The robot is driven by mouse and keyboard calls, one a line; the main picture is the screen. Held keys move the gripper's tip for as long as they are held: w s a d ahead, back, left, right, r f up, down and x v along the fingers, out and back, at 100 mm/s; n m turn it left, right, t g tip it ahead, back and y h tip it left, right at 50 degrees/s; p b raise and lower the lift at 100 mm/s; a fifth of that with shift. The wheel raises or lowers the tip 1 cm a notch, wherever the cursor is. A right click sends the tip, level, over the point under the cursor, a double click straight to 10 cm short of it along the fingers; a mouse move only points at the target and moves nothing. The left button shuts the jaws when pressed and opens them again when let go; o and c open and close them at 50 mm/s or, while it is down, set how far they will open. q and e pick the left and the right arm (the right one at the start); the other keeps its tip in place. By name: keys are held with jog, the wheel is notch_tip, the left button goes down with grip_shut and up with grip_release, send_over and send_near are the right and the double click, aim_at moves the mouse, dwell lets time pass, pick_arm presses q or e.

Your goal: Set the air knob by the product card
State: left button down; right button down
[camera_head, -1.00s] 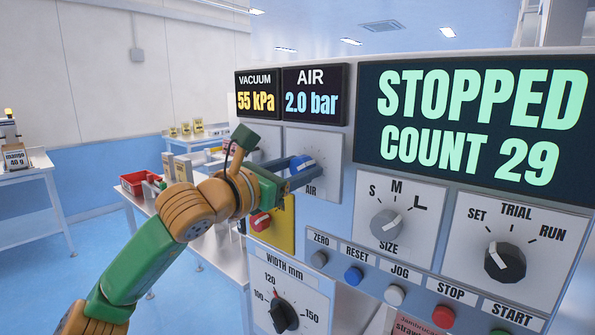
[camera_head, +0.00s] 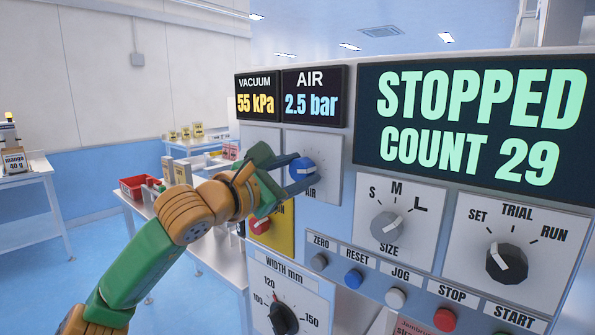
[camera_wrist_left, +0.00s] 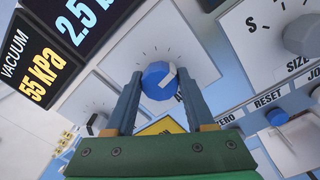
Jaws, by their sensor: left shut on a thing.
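The blue air knob (camera_head: 302,169) sits on its white plate, below the AIR display (camera_head: 312,95), which reads 2.5 bar. My left gripper (camera_head: 294,178) is shut on the air knob. In the left wrist view the knob (camera_wrist_left: 159,81) is between the two fingers of my gripper (camera_wrist_left: 156,92), its white pointer toward the upper right. The mango 40 g card (camera_head: 14,160) stands on a table at the far left. My right gripper is not in view.
The size knob (camera_head: 387,227), the mode knob (camera_head: 507,262) and the width knob (camera_head: 283,318) are on the same panel. A red stop knob (camera_head: 260,224) is just below my left gripper. The large display (camera_head: 470,125) reads STOPPED, COUNT 29.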

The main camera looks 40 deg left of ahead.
pick_arm(q)
jog(key=shift+r, duration=0.1)
jog(key=c, duration=0.7)
grip_release()
jog(key=o, duration=0.4)
jog(key=shift+w, duration=0.1)
jog(key=shift+o, duration=0.2)
jog(key=s+b, duration=0.4)
jog(key=s, duration=0.3)
jog(key=shift+a, duration=0.2)
